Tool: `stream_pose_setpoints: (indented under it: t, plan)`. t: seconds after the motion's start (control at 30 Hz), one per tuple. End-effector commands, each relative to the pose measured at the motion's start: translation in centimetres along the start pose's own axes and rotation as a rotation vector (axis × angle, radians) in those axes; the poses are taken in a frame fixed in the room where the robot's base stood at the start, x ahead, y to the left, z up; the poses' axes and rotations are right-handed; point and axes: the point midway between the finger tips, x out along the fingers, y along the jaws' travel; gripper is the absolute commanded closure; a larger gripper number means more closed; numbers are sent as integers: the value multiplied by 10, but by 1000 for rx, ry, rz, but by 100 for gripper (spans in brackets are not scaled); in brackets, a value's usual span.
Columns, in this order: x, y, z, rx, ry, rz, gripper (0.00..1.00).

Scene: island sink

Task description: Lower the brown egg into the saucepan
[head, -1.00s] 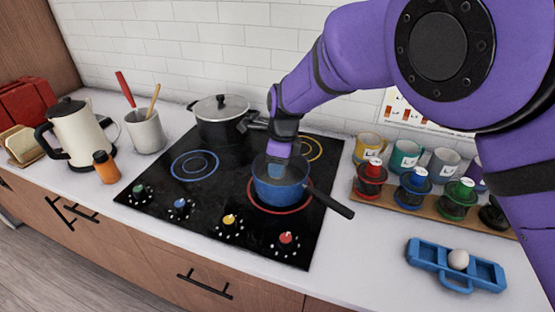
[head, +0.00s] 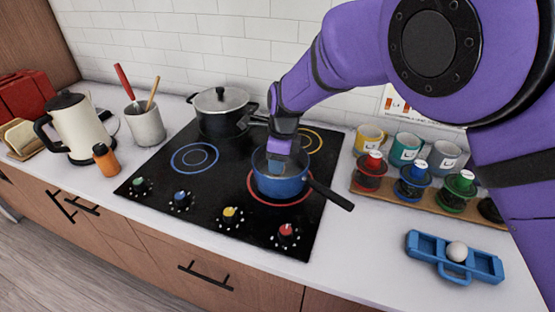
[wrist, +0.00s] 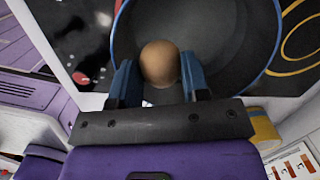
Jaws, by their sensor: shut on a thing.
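The brown egg (wrist: 160,63) shows in the wrist view between the two blue fingers of my gripper (wrist: 160,82), which is shut on it. Behind it lies the dark inside of the blue saucepan (wrist: 262,35). In the head view the saucepan (head: 280,187) stands on the red-ringed burner, its black handle pointing to the lower right. My gripper (head: 275,166) reaches down into the saucepan's opening there, and the egg is hidden. I cannot tell whether the egg touches the pan bottom.
A lidded black pot (head: 221,112) stands behind on the cooktop. A blue tray (head: 425,246) with a white egg (head: 457,251) lies on the counter at right. A rack of colored-lidded jars (head: 412,185) and several mugs (head: 405,149) stand behind it.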

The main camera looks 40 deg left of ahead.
Motion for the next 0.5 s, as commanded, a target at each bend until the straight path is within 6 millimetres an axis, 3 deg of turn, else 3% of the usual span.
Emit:
stream_pose_setpoints:
  t: [0.5]
  plan:
    - [6, 0, -1, 0, 0, 0, 65]
